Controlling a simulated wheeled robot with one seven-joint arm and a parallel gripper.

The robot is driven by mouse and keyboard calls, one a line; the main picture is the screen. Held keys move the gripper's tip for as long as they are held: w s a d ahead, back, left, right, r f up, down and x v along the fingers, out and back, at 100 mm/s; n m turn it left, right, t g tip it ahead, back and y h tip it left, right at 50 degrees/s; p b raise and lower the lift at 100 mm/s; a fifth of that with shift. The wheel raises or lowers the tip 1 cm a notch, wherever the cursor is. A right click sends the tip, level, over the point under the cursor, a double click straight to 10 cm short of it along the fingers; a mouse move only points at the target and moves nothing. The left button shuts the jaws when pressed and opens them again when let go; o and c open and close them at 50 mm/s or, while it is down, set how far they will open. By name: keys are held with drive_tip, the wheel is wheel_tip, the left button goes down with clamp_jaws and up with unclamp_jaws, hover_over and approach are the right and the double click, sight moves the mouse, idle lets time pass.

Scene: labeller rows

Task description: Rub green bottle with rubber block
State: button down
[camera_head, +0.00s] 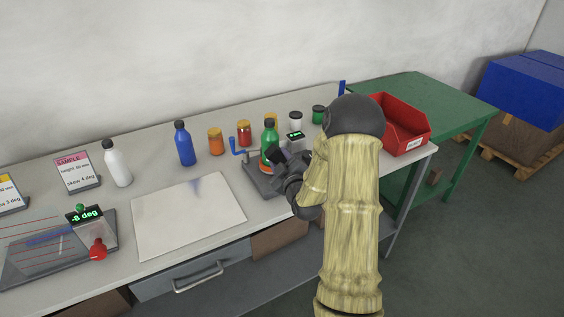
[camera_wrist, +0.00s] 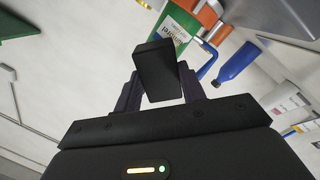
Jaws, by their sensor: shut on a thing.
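The green bottle (camera_head: 270,135) stands upright with its dark cap on a grey fixture (camera_head: 254,179) with a blue handle (camera_head: 236,147). The bottle also shows in the wrist view (camera_wrist: 177,26), with a white label and orange parts of the fixture beside it. My gripper (camera_head: 281,160) is shut on the black rubber block (camera_wrist: 155,68), which sticks out ahead of the fingers. The block is right in front of the bottle and overlaps its edge in the wrist view; I cannot tell if they touch. My gripper hides the bottle's lower part in the head view.
A red bin (camera_head: 402,128) is at the right. A white bottle (camera_head: 117,165), a white sheet (camera_head: 187,214) and an angle display (camera_head: 85,216) lie left.

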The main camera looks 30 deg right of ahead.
drive_tip(key=shift+w+d, duration=0.1)
drive_tip(key=shift+w, duration=0.95)
idle(0.9)
drive_tip(key=shift+f+b, duration=0.1)
drive_tip(key=shift+b, duration=0.25)
wheel_tip(320, 180, down, 4)
drive_tip(key=b, duration=0.3)
drive_tip(key=shift+r+b, duration=0.25)
drive_tip(key=shift+b, duration=0.1)
drive_tip(key=shift+s+f+b, duration=0.3)
drive_tip(key=shift+f+b, duration=0.25)
drive_tip(key=shift+f, duration=0.1)
drive_tip(key=shift+f+b, duration=0.15)
drive_tip(key=shift+b, duration=0.25)
drive_tip(key=shift+w+r+p, duration=0.15)
drive_tip(key=shift+r+p, duration=0.45)
drive_tip(key=shift+r, duration=0.6)
drive_tip(key=shift+r+p, duration=0.5)
drive_tip(key=shift+r, duration=0.95)
